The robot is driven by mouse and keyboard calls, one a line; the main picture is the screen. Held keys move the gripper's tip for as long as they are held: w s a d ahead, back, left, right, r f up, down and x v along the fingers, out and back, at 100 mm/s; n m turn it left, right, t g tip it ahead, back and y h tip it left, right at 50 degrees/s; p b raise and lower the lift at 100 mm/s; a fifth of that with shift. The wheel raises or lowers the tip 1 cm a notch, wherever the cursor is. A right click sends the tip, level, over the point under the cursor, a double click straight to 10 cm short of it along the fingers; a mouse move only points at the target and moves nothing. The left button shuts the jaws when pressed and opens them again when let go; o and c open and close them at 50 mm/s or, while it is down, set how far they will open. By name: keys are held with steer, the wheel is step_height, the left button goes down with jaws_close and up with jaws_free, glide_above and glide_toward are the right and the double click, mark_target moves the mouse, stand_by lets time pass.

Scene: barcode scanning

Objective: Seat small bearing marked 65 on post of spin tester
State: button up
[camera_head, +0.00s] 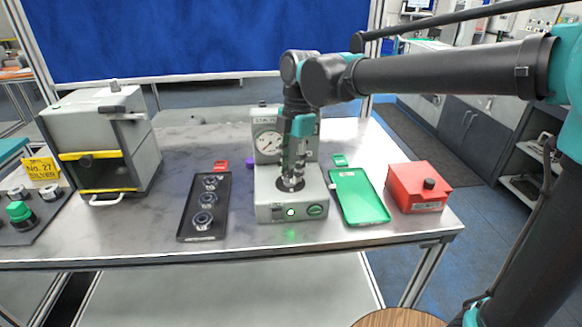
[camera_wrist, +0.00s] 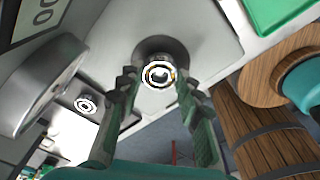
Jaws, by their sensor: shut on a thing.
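The spin tester (camera_head: 270,209) is a grey machine with a round dial at its back and a green-lit front. My gripper (camera_head: 293,178) points down over its round dark seat. In the wrist view my gripper (camera_wrist: 157,84) has its two green-backed fingers on either side of a small bearing (camera_wrist: 158,75), a bright ring with a yellowish edge, and is shut on it. The bearing lines up with the dark round seat (camera_wrist: 160,46) of the tester. The post is hidden, and I cannot tell whether the bearing is around it or above it. No mark 65 is readable.
A black tray (camera_head: 189,224) with several bearings lies left of the tester. A green tray (camera_head: 360,197) and a red box (camera_head: 417,187) stand to its right. A grey cabinet (camera_head: 80,128) and dark mat (camera_head: 44,222) are further left.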

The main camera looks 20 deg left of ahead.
steer(key=shift+f, duration=0.2)
steer(key=o, duration=1.6)
steer(key=shift+r, duration=3.8)
